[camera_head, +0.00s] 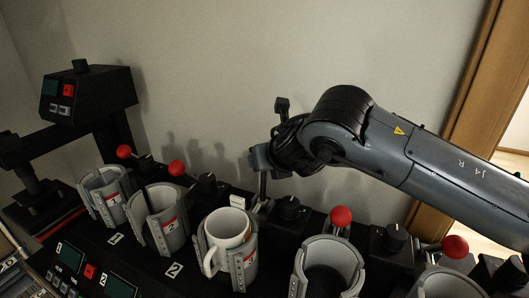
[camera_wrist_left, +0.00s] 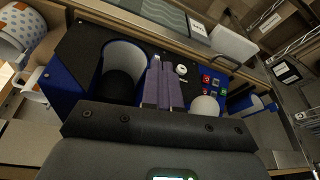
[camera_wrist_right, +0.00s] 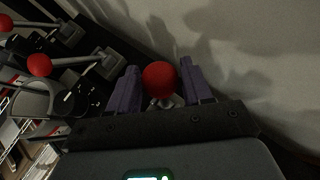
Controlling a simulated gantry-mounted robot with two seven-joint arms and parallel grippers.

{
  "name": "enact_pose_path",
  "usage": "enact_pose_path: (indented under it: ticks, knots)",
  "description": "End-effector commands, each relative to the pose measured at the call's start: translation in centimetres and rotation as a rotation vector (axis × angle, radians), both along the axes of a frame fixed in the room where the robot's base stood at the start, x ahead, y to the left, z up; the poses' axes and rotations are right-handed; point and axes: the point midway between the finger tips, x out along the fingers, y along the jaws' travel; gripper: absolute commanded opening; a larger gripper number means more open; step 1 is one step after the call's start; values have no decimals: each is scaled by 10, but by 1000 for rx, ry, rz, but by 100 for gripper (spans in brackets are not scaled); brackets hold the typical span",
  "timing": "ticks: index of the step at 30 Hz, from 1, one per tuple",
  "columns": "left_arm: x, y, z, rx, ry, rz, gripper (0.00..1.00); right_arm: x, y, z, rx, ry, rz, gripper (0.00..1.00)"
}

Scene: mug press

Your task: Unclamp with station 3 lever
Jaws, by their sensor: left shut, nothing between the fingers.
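Station 3's grey clamp (camera_head: 243,270) holds a white mug (camera_head: 222,232) with a coloured print, standing upright. Its lever shaft (camera_head: 263,186) rises behind the mug to my right gripper (camera_head: 258,158), which hides the knob in the head view. In the right wrist view the red lever knob (camera_wrist_right: 160,80) sits between the purple fingers of my right gripper (camera_wrist_right: 160,72); they are apart with slim gaps beside the knob. My left gripper (camera_wrist_left: 165,60) shows only in its wrist view, shut and empty above a dark machine.
Neighbouring levers carry red knobs, station 2's (camera_head: 177,168) on the left and another (camera_head: 341,216) on the right. Black dials (camera_head: 290,208) stand between the stations. A wall (camera_head: 215,70) is close behind. A black control box (camera_head: 87,92) stands far left.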

Motion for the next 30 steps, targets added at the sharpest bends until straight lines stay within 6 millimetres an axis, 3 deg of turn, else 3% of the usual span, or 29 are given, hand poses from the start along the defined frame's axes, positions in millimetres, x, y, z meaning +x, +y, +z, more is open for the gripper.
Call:
enact_pose_path:
  ticks: [1, 4, 5, 30]
  knots:
    - [0, 0, 0, 1, 0, -1, 0, 0, 0, 0, 0, 0, 0, 41]
    - [0, 0, 0, 1, 0, -1, 0, 0, 0, 0, 0, 0, 0, 26]
    - [0, 0, 0, 1, 0, -1, 0, 0, 0, 0, 0, 0, 0, 25]
    - [1, -3, -10, -11, 0, 8, 0, -21, 10, 0, 0, 1, 2, 25]
